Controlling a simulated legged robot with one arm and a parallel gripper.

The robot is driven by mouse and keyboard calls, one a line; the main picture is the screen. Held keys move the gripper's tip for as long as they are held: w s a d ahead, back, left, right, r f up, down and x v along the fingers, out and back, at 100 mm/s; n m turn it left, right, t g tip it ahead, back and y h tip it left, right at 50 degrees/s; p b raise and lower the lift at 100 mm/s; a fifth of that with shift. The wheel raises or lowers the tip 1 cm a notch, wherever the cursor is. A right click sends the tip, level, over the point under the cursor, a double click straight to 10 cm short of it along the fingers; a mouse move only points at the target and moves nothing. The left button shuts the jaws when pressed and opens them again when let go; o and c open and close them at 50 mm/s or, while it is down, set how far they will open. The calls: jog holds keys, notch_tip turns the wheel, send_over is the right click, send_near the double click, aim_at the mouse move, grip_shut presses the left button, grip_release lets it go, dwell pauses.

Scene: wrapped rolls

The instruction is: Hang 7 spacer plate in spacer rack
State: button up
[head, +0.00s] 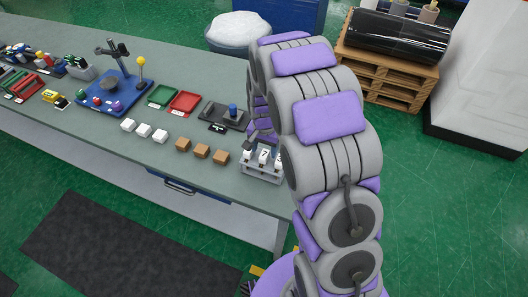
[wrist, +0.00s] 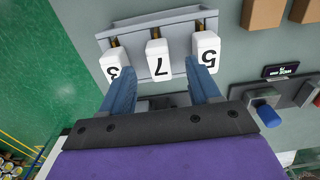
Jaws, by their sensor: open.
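The spacer rack (wrist: 180,18) is a grey frame with brass-coloured pegs at the top of the wrist view. The white spacer plate marked 7 (wrist: 158,58) is at its middle peg, between white plates marked 3 (wrist: 115,65) and 5 (wrist: 205,45). My gripper (wrist: 160,68) is open, its two blue fingers apart on either side of plate 7. I cannot tell whether they touch any plate. In the head view, the rack (head: 262,175) stands at the bench's near right end, with plate 7 (head: 264,156) in it. My arm hides part of that area.
Brown blocks (head: 201,151) and white blocks (head: 144,130) lie left of the rack on the grey bench (head: 75,120). A dark tray with a blue cylinder (head: 233,110) is behind it. Red (head: 185,102) and green trays (head: 162,95) stand farther back.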

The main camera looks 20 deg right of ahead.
notch_tip(320, 180, up, 14)
jog(key=p, duration=0.1)
dwell(0.6)
jog(key=s+r+n+g, duration=0.1)
jog(key=s+r+n, duration=0.1)
jog(key=s, duration=1.5)
jog(key=s+r+n+b, duration=0.1)
jog(key=s+r+n, duration=0.2)
jog(key=s, duration=1.4)
jog(key=shift+r+n+g, duration=0.2)
jog(key=shift+n+g, duration=0.2)
jog(key=shift+n, duration=0.7)
jog(key=shift+s, duration=0.1)
